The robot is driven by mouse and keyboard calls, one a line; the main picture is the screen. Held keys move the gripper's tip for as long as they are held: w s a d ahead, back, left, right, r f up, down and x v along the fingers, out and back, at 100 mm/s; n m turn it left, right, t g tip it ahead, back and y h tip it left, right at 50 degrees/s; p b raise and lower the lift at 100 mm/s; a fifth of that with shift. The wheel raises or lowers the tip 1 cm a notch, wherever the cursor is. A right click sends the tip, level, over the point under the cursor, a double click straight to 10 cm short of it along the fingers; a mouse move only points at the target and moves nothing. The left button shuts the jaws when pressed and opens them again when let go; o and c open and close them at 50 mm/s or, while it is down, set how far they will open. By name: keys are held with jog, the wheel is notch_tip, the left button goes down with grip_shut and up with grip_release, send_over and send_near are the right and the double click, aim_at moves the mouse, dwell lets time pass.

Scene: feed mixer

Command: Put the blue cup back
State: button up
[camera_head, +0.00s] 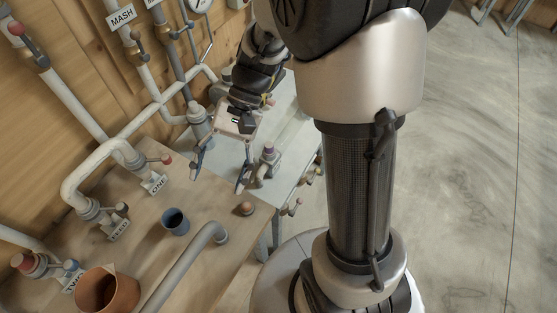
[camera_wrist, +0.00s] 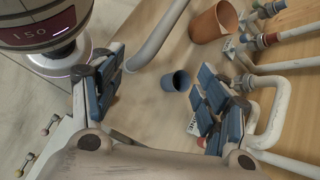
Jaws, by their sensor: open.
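The small blue cup (camera_head: 175,222) stands upright on the wooden worktop, to the left of the bent grey pipe. In the wrist view the cup (camera_wrist: 176,82) shows between my two fingers, farther off on the worktop, and it looks empty. My gripper (camera_head: 220,176) is open with nothing between its fingers. In the head view it hangs above the worktop's far right edge, up and to the right of the cup, and apart from it. The wrist view shows both blue-padded fingers (camera_wrist: 160,78) spread wide.
A larger terracotta pot (camera_head: 112,292) stands at the front left. A bent grey pipe (camera_head: 190,257) rises beside the cup. White pipes with valves and labels such as ONE (camera_head: 158,184) line the wall side.

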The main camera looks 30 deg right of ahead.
jog(key=s+d+r+n+t+h, duration=0.6)
jog(key=s+d+r+t+h, duration=0.1)
jog(key=s+d+r+t, duration=0.1)
notch_tip(320, 180, up, 2)
jog(key=shift+s+d+r+t, duration=0.1)
jog(key=shift+s+d+t, duration=0.2)
jog(key=shift+s+t, duration=0.45)
jog(key=shift+s+g, duration=0.1)
jog(key=shift+g, duration=0.15)
jog(key=shift+f+b, duration=0.45)
